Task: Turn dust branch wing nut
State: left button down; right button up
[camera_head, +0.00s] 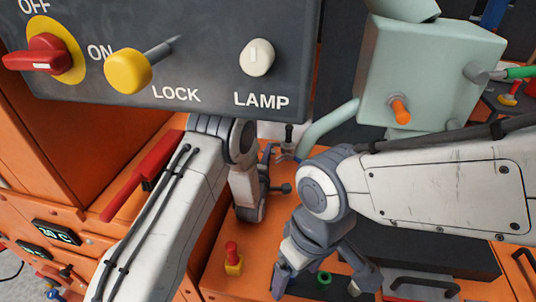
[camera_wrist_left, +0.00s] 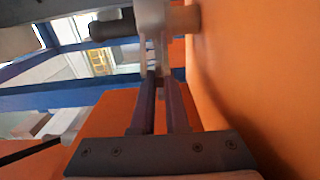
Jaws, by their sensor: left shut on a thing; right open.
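My left gripper (camera_head: 277,156) is beside the lower end of the pale green dust branch pipe (camera_head: 328,127), below the switch panel. In the left wrist view its two fingers (camera_wrist_left: 158,78) are close together on a thin grey piece, which appears to be the wing nut (camera_wrist_left: 153,48). A light grey fitting and a dark cylinder (camera_wrist_left: 112,26) sit just beyond it. In the head view the small grip point is partly hidden by my arm and too small to read. My right gripper (camera_head: 322,284) is open and empty, low over the orange deck.
The grey panel (camera_head: 205,45) with red, yellow and white knobs overhangs my left arm. A pale green box (camera_head: 430,70) with an orange knob stands at the right. A red-and-yellow button (camera_head: 233,260) and a green ring (camera_head: 324,278) are on the deck. An orange wall (camera_wrist_left: 250,75) is close beside my left fingers.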

dwell(0.3)
pick_arm(q)
jog(key=c, duration=1)
grip_release()
jog(key=shift+o, duration=0.2)
jog(key=shift+s, duration=0.1)
jog(key=s, duration=0.3)
jog(key=s+a+p, duration=0.1)
jog(key=s, duration=0.3)
jog(key=shift+s+a, duration=0.15)
jog(key=shift+a, duration=0.05)
